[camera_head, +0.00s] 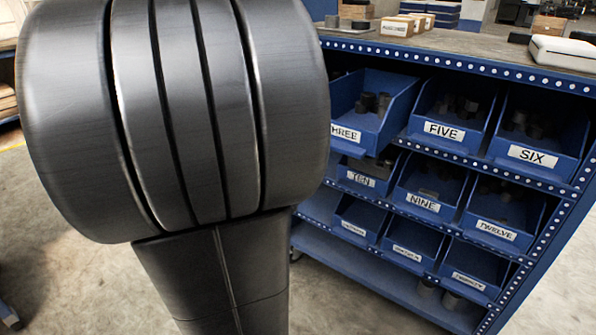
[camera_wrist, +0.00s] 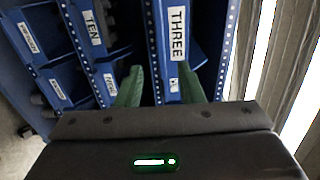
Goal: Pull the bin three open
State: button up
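Bin three (camera_head: 374,121) is a blue open-topped bin at the left of the top row in the head view. It juts farther out than bins five and six and holds several dark cylinders. Its white THREE label is partly hidden by my arm. In the wrist view, bin three (camera_wrist: 163,60) runs up the picture with its label turned sideways. My gripper (camera_wrist: 160,68) has two green fingers set well apart. The right finger overlaps the bin's front lip; the left finger stands left of the front face. Exact contact is unclear. The head view hides my gripper.
Bin five (camera_head: 444,131) and bin six (camera_head: 535,150) sit to the right in the top row. Bin ten (camera_head: 366,173) and bin nine (camera_head: 424,197) are below, with another row under them. Grey floor (camera_head: 60,250) is open at the left and front.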

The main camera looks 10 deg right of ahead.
jog(key=shift+v, duration=1.05)
jog(key=b+x, duration=0.2)
jog(key=x, duration=1.2)
jog(key=shift+a, duration=0.1)
